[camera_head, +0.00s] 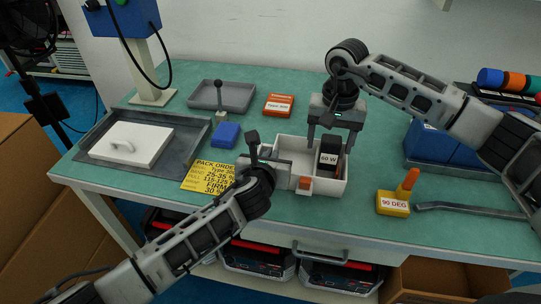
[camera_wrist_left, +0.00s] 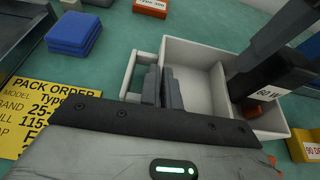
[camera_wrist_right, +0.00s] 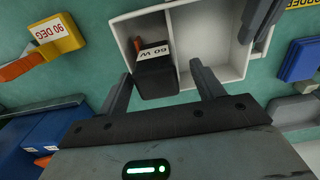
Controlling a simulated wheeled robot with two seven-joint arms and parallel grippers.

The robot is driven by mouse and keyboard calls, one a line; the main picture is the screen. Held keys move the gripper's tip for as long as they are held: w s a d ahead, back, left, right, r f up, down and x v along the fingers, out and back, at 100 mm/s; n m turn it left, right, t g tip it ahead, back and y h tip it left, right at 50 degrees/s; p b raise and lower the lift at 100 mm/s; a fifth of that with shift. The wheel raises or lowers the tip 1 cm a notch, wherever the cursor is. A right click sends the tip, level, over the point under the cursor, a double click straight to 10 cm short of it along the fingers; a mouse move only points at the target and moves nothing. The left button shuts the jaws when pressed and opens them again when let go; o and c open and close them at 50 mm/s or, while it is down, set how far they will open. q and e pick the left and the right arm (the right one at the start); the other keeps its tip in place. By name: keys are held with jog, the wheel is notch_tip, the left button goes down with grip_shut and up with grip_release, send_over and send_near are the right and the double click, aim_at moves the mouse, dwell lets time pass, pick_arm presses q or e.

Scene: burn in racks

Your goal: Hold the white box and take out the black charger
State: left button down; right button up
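The white box (camera_head: 286,145) sits on the green bench and has two compartments. A handle loop (camera_wrist_left: 129,72) shows on its side in the left wrist view. The black charger (camera_head: 330,146), labelled "60 W", stands in the right compartment and rises above the rim. My left gripper (camera_wrist_left: 162,87) is shut on the box's left wall beside the handle, one finger on each side. My right gripper (camera_wrist_right: 163,90) is open above the box. Its fingers are on either side of the charger, with gaps showing. The left compartment looks empty. The charger's lower part is hidden.
A yellow "PACK ORDER" card (camera_head: 208,177) and a blue block (camera_head: 226,134) lie left of the box. A yellow "90 DEG" block (camera_head: 393,204) stands to the right. Blue bins (camera_head: 425,148) are at right.

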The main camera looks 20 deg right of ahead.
jog(key=shift+r, duration=0.1)
pick_arm(q)
jog(key=shift+a, duration=0.1)
pick_arm(e)
notch_tip(320, 180, up, 12)
dwell(0.4)
pick_arm(q)
jog(key=c, duration=1.5)
grip_release()
jog(key=shift+c, duration=0.2)
jog(key=v, duration=1.2)
